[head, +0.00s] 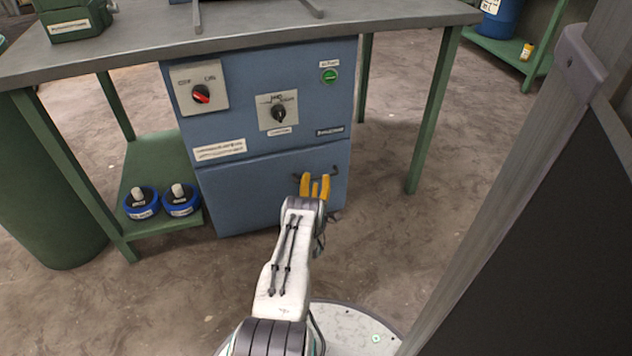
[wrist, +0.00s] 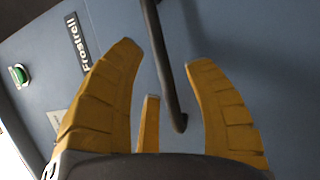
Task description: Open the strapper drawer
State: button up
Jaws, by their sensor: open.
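The strapper is a blue cabinet under the workbench. Its drawer (head: 240,200) is the plain lower front panel, and it looks closed. A dark bar handle (head: 336,170) sits at the drawer's upper right. My gripper (head: 315,182) has yellow fingers and is at the handle, open. In the wrist view, the handle (wrist: 165,70) runs between the spread fingers of my gripper (wrist: 166,55), with gaps showing on both sides. I cannot tell how deep the handle lies between them. Part of the handle is hidden by the fingers in the head view.
Above the drawer are a red switch (head: 201,94), a black knob (head: 279,113) and a green button (head: 329,76). Two blue spools (head: 181,205) stand on a low green shelf at left. A grey post and dark panel (head: 560,240) stand close on the right. The floor between is clear.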

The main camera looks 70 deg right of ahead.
jog(key=shift+b+x, duration=0.3)
jog(key=shift+x, duration=0.65)
jog(key=shift+c, duration=0.2)
grip_shut()
